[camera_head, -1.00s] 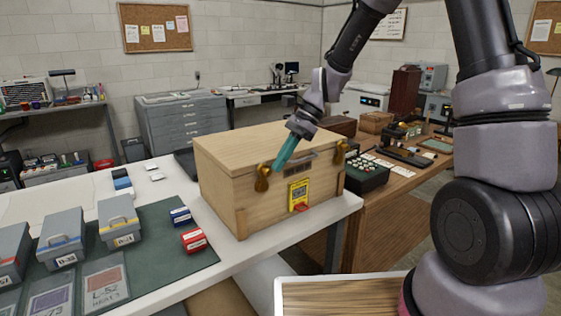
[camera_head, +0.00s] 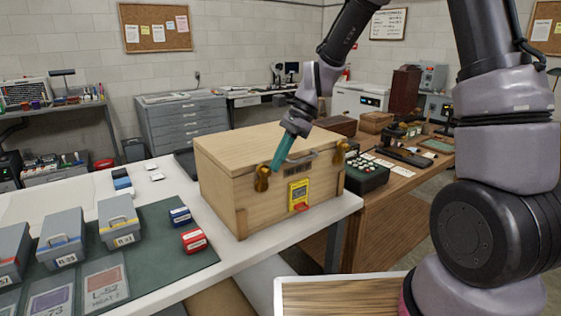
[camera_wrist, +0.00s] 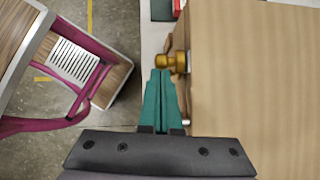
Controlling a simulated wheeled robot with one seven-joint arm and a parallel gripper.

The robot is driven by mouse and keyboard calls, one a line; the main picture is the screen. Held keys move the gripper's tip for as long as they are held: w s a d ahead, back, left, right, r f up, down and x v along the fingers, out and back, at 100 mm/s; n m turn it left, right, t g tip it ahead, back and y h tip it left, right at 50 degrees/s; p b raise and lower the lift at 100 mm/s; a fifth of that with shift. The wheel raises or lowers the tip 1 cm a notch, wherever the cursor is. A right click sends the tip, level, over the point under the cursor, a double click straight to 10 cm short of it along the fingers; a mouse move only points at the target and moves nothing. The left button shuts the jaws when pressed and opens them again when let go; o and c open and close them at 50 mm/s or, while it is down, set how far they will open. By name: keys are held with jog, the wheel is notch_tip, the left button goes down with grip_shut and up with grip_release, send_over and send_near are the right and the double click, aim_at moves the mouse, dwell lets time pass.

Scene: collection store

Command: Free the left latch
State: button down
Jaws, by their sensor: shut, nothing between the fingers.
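The wooden chest (camera_head: 245,170) stands on the white table with its lid shut. Its left brass latch (camera_head: 262,178) and right brass latch (camera_head: 340,152) are on the front face, with a handle between them. My gripper (camera_head: 276,170) has teal fingers, shut and empty, pointing down at the front face just right of the left latch. In the wrist view the left latch (camera_wrist: 172,62) is just beyond the tips of my gripper (camera_wrist: 160,72). I cannot tell whether they touch. The wooden chest (camera_wrist: 250,80) fills the right side there.
A yellow label (camera_head: 298,193) with a red tab is on the chest front. A green mat (camera_head: 150,235) with grey boxes and small red and blue boxes lies to the left. A wooden desk (camera_head: 400,185) stands behind on the right.

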aim_at(266, 171)
jog(key=shift+s+a, duration=0.1)
jog(key=shift+a, duration=0.05)
jog(key=a+h, duration=0.1)
jog(key=s+t+h, duration=0.1)
jog(key=a+t+h, duration=0.1)
jog(key=shift+s+a+r, duration=0.3)
jog(key=shift+s+a, duration=0.05)
jog(key=shift+s, duration=0.05)
jog(key=s+a+f+t+h, duration=0.4)
jog(key=a+f+t+h, duration=0.1)
jog(key=h, duration=0.5)
jog(key=shift+a+f+n+t, duration=0.2)
jog(key=shift+a+n+t, duration=0.25)
jog(key=shift+t, duration=0.55)
